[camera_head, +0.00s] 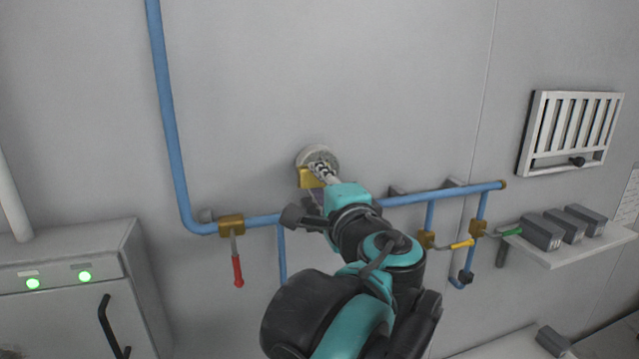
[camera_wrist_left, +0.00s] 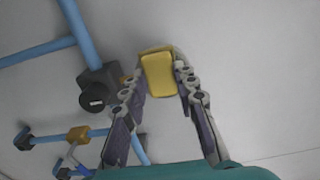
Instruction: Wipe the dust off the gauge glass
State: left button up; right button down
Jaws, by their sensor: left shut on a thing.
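The round gauge (camera_head: 317,156) is on the wall above the blue pipe in the head view. My left gripper (camera_head: 318,172) is in front of its lower part and hides much of its face. In the left wrist view my left gripper (camera_wrist_left: 160,78) is shut on a yellow sponge-like block (camera_wrist_left: 158,76), held between the fingertips. The block also shows in the head view (camera_head: 309,178), at the gauge's lower left edge. Dust on the glass cannot be made out. My right gripper is not in view.
Blue pipes (camera_head: 172,120) run along the wall. A red-handled valve (camera_head: 237,270) hangs left of my arm; yellow (camera_head: 462,244) and green (camera_head: 510,232) handles are to the right. A cabinet (camera_head: 75,300) stands at lower left. A shelf (camera_head: 575,250) with grey boxes is at right.

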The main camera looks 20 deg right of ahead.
pick_arm(q)
jog(key=shift+w, duration=0.9)
jog(key=shift+d, duration=0.1)
jog(key=shift+d+p, duration=0.45)
jog(key=shift+d, duration=1.35)
jog(key=shift+a, duration=2)
jog(key=shift+s+d, duration=0.1)
jog(key=shift+s, duration=2.75)
